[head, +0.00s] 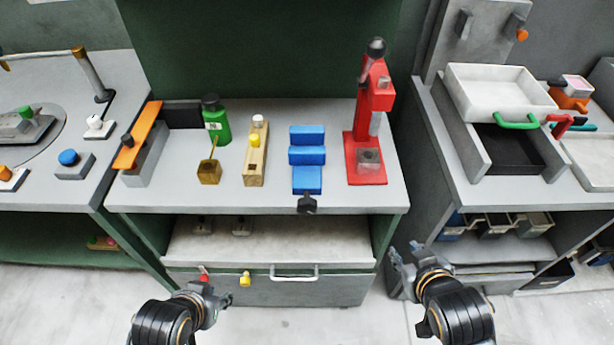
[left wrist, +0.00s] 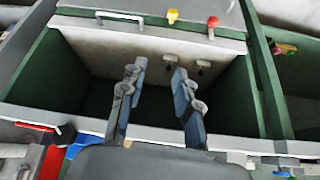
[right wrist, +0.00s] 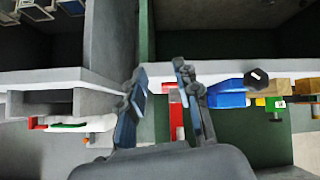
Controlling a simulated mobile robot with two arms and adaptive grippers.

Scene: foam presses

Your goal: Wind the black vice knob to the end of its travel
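The blue vice (head: 307,156) stands on the middle workbench, with its black knob (head: 307,203) at the bench's front edge. The knob also shows in the left wrist view (left wrist: 66,132) and in the right wrist view (right wrist: 257,77). My left gripper (head: 222,290) is low in front of the bench, left of the knob and apart from it. Its fingers (left wrist: 158,72) are spread with nothing between them. My right gripper (head: 405,257) is in front of the bench's right end, right of the knob and apart from it. Its fingers (right wrist: 160,72) are also spread and empty.
A red press (head: 366,145) stands right of the vice. A wooden block (head: 256,155), a brass pot (head: 209,172) and a green bottle (head: 217,122) stand left. Below the bench top is an open shelf and a drawer with a white handle (head: 294,275).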

